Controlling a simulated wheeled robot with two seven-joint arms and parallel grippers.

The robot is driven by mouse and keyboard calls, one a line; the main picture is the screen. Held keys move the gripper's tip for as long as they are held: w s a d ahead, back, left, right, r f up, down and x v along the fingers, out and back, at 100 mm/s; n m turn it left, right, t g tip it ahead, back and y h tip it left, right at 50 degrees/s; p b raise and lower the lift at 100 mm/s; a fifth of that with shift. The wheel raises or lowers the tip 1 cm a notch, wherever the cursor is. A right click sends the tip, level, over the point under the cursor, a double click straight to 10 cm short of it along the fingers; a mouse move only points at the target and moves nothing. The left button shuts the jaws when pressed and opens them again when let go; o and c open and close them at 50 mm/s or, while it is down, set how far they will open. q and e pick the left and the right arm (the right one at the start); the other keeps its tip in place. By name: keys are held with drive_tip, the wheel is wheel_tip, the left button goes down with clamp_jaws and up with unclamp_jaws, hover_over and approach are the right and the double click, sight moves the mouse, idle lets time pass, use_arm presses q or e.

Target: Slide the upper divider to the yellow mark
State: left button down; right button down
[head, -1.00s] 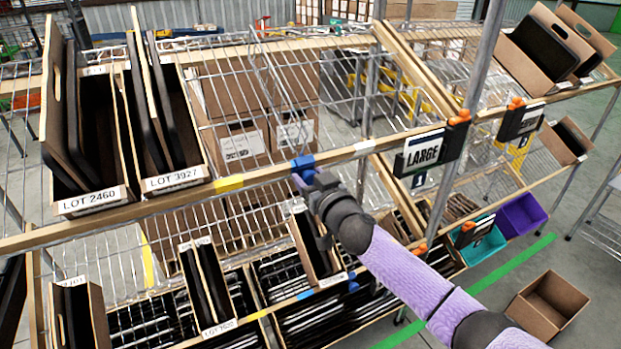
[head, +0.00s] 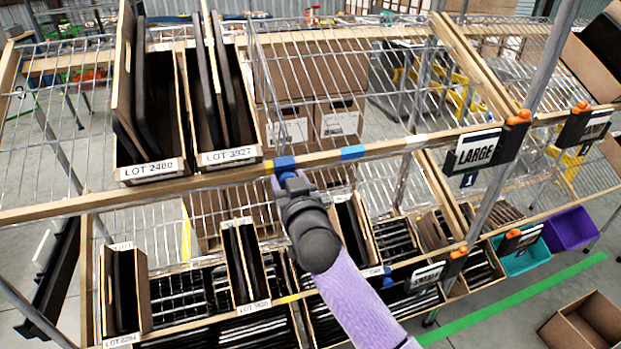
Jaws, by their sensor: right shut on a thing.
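The upper divider is a wire panel (head: 258,85) on the upper shelf. Its blue clip (head: 284,163) sits on the wooden front rail, right of the carton labelled LOT 3927 (head: 228,156). My right gripper (head: 287,178) is shut on the divider at this clip, and its arm comes up from below. A blue mark (head: 352,152) and a white mark (head: 415,140) lie on the rail to the right of the clip. My left gripper is not in view.
The carton labelled LOT 2460 (head: 151,171) stands left of LOT 3927, both holding tilted dark items. The upper shelf right of the divider is bare up to a wooden bar (head: 475,60). A LARGE sign (head: 476,150) hangs by an upright post. Lower cartons (head: 255,307) stand beneath my gripper.

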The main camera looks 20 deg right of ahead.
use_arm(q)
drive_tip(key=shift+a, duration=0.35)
use_arm(e)
drive_tip(key=shift+a, duration=0.55)
drive_tip(key=shift+f, duration=0.1)
drive_tip(key=shift+c, duration=2)
unclamp_jaws()
drive_tip(key=shift+o, duration=1)
drive_tip(key=shift+a, duration=0.2)
drive_tip(key=shift+s+d, duration=0.1)
use_arm(q)
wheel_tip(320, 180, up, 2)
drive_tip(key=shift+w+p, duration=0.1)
drive_tip(key=shift+p, duration=0.95)
use_arm(e)
drive_tip(key=s, duration=0.9)
drive_tip(key=shift+s+d, duration=0.15)
drive_tip(key=shift+s, duration=0.25)
